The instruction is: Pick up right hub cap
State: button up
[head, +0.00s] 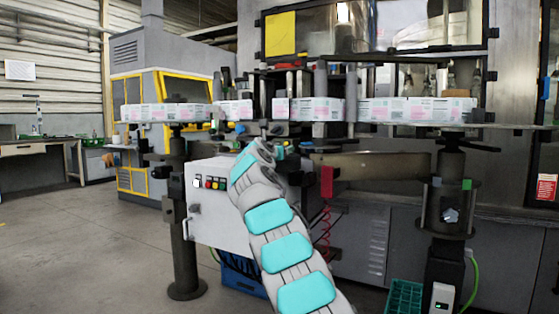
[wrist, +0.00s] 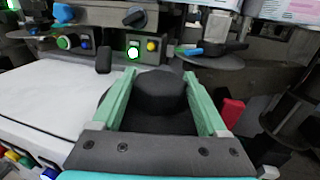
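In the wrist view, a dark round cap (wrist: 160,92) with a flat top sits between the two green fingers of my gripper (wrist: 159,73). It looks like the hub cap, and a wider dark disc lies under it. The fingers are wide apart, one on each side of the cap. I cannot tell whether either finger touches it. In the head view, my gripper (head: 275,148) is small and partly hidden by my own wrist, in front of the machine. The cap cannot be made out there.
A grey control box (head: 220,205) with coloured buttons stands left of my arm. A row of printed cartons (head: 415,110) runs along the conveyor above. A dark post (head: 447,205) stands at the right, and a green crate (head: 404,298) is on the floor. Open floor lies at the left.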

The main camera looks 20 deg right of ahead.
grip_shut()
dwell(0.4)
jog(key=shift+r, duration=0.1)
notch_tip(320, 180, up, 4)
jog(key=p, duration=0.3)
jog(key=shift+a+f, duration=0.1)
jog(key=shift+f, duration=0.15)
jog(key=shift+s+d+b, duration=0.15)
jog(key=shift+d+b, duration=0.05)
jog(key=shift+b, duration=0.1)
jog(key=shift+s+a+r+b, duration=0.1)
jog(key=shift+s+b, duration=0.2)
jog(key=shift+s, duration=0.65)
jog(key=s+r, duration=0.1)
jog(key=s, duration=1.2)
jog(key=shift+s+b, duration=0.4)
jog(key=shift+b, duration=0.05)
